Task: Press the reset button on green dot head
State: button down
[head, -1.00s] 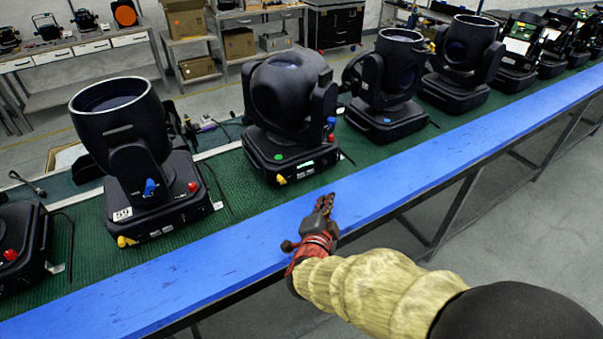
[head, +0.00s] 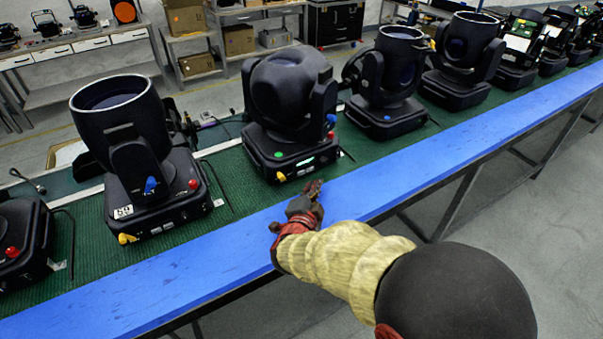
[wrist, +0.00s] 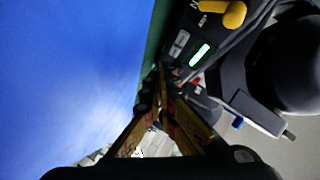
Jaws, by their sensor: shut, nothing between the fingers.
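The green dot head (head: 285,100) is a black moving light on the green belt, left of the picture's middle in the head view. A green dot (head: 278,154) marks its base, with a yellow knob (head: 280,177) at the near corner and a lit green display (head: 306,161) on the near face. In the wrist view the display (wrist: 200,55) and yellow knob (wrist: 234,14) show large. My gripper (head: 314,187) is shut and empty, close to the base's near face. It also shows in the wrist view (wrist: 163,72), with its tips just below the display. I cannot make out the reset button for certain.
A blue rail (head: 230,238) runs along the near side of the belt, below my gripper. Another head (head: 125,140) stands to the left and one with a blue dot (head: 388,85) to the right. The near floor is clear.

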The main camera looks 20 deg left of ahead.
aim_at(311, 170)
jog(key=shift+w+a, duration=1)
jog(key=shift+a, duration=0.2)
jog(key=shift+w+a, duration=0.1)
dwell(0.6)
jog(key=shift+w+a, duration=0.15)
jog(key=shift+a, duration=0.05)
jog(key=shift+w+a, duration=0.25)
dwell(0.8)
jog(key=shift+s+d, duration=0.1)
dwell(0.3)
jog(key=shift+s+d, duration=0.4)
jog(key=shift+d, duration=0.1)
